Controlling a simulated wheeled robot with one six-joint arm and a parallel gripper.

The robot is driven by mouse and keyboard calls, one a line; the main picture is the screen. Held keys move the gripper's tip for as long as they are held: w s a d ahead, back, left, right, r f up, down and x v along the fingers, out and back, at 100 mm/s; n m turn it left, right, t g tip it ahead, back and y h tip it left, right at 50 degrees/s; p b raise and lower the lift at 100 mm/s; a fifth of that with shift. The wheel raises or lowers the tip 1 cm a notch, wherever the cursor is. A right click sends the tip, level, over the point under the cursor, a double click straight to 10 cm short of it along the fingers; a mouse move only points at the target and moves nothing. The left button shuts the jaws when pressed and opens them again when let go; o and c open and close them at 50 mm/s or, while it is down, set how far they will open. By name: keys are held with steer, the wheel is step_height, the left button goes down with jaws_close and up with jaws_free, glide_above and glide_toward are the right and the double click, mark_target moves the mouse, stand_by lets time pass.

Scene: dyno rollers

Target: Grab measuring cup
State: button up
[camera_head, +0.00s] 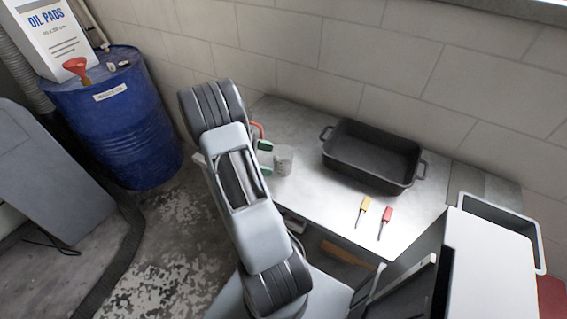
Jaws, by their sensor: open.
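The measuring cup (284,161), a small clear-grey cup, stands upright on the left part of the metal workbench (300,205) in the head view. My gripper (267,158) is mostly hidden behind my arm. Its two green-tipped fingers show just left of the cup, apart from each other and pointing toward it. The gripper is open with nothing visible between the fingers. Whether a fingertip touches the cup cannot be told.
A black pan (372,155) stands at the back of the bench. A yellow screwdriver (363,209) and a red screwdriver (385,221) lie in front of it. A red item (258,130) is partly hidden behind my arm. A blue drum (118,120) stands left.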

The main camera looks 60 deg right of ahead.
mark_target(280, 162)
steer(key=shift+p+x, duration=0.35)
steer(key=shift+x, duration=2.1)
steer(key=shift+w+f, duration=0.1)
steer(key=c, duration=1)
